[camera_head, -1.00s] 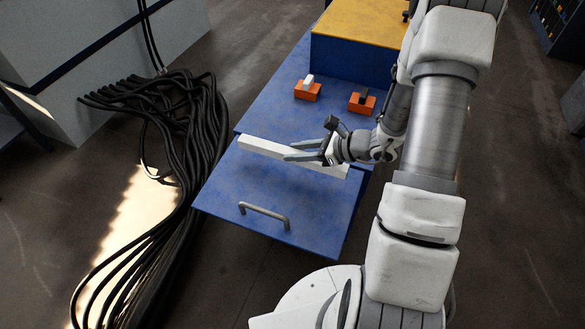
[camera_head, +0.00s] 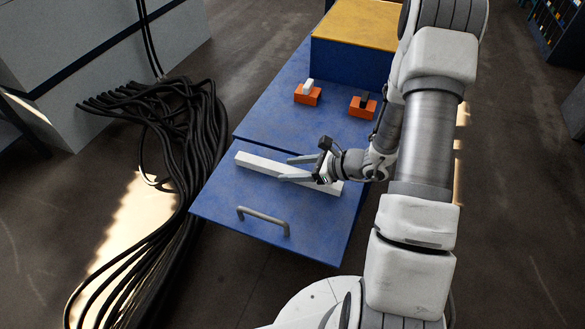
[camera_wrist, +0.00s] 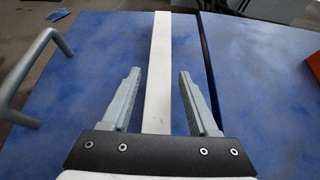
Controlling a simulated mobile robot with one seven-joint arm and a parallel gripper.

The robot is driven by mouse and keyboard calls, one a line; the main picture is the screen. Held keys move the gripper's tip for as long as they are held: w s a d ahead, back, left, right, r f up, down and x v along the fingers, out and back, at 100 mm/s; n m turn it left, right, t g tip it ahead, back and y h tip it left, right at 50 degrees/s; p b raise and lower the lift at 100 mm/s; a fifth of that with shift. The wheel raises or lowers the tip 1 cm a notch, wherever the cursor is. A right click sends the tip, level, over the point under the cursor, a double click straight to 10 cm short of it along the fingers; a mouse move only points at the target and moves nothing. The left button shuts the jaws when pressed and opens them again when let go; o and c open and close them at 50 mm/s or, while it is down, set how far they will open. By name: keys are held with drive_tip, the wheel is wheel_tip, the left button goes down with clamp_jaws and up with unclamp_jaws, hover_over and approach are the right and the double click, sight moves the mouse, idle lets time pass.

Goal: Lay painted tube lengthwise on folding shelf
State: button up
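The painted tube (camera_head: 262,167) is a long white square bar. It lies on the blue folding shelf (camera_head: 222,198), parallel to the seam at the shelf's rear edge and a little in front of it. My gripper (camera_head: 284,169) is above the right part of the tube, its fingers spread. In the wrist view the tube (camera_wrist: 157,70) runs between the two open fingers (camera_wrist: 160,75), with a gap on each side.
A grey handle (camera_head: 263,220) stands on the shelf's front part. Behind the seam, two orange blocks (camera_head: 307,95) (camera_head: 361,108) sit on the blue bench, before a yellow-topped box (camera_head: 355,25). Black cables (camera_head: 160,125) lie on the floor at left.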

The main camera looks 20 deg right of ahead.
drive_tip(key=shift+r, duration=0.1)
drive_tip(key=shift+d+r, duration=0.1)
drive_tip(key=shift+r, duration=0.1)
drive_tip(key=p+v, duration=0.3)
drive_tip(key=v, duration=0.8)
drive_tip(key=shift+s+d+p, duration=0.3)
drive_tip(key=shift+d+p, duration=0.05)
